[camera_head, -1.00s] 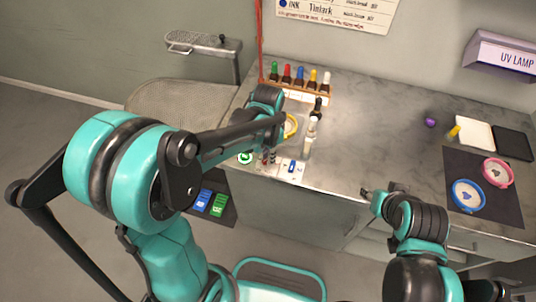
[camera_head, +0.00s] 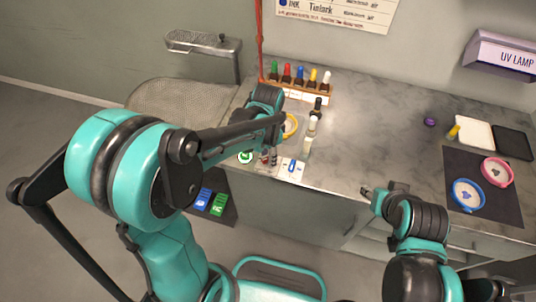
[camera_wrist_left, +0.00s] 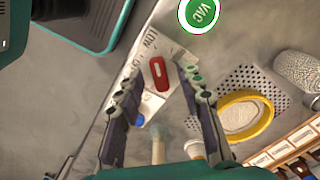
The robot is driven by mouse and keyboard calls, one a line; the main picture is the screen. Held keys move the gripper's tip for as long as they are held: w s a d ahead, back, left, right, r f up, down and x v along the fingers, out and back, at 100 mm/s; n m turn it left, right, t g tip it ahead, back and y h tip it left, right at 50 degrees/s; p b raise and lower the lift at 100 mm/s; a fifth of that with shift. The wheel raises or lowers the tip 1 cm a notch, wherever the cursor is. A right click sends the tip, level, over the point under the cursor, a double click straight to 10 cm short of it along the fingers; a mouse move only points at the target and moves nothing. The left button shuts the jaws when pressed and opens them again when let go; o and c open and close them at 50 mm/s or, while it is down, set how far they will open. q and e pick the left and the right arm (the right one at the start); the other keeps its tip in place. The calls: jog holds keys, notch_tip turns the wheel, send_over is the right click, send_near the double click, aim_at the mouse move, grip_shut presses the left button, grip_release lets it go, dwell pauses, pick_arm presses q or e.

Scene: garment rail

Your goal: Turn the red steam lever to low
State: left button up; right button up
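The red lever (camera_wrist_left: 158,74) shows in the left wrist view as a short red handle with a pale slot, on a white label strip (camera_wrist_left: 160,100). Lettering runs along the strip, seen upside down and partly hidden. My left gripper (camera_wrist_left: 158,70) is open, with one finger on each side of the red lever and visible gaps to it. In the head view my left gripper (camera_head: 268,158) hangs at the counter's front edge, and the arm largely hides the lever. My right gripper (camera_head: 376,192) is over the counter's front edge; its finger opening is unclear.
A green-ringed round VAC control (camera_wrist_left: 200,12) and a blue knob (camera_wrist_left: 139,119) sit near the lever. A yellow-rimmed cup (camera_wrist_left: 243,115) stands on a perforated plate to the right. Small bottles (camera_head: 314,122) stand beside the left arm. A bottle rack (camera_head: 297,93) is behind. The middle counter is clear.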

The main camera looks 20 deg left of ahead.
pick_arm(q)
notch_tip(320, 180, up, 12)
dwell(0.6)
dwell(0.5)
jog(key=s+a+f+n+t, duration=0.1)
jog(key=s+a+n+t, duration=0.3)
jog(key=s+n+t, duration=0.3)
jog(key=s+n, duration=0.2)
jog(key=s, duration=0.1)
jog(key=shift+s+a+f, duration=0.15)
jog(key=shift+a+f, duration=0.15)
jog(key=shift+a, duration=0.05)
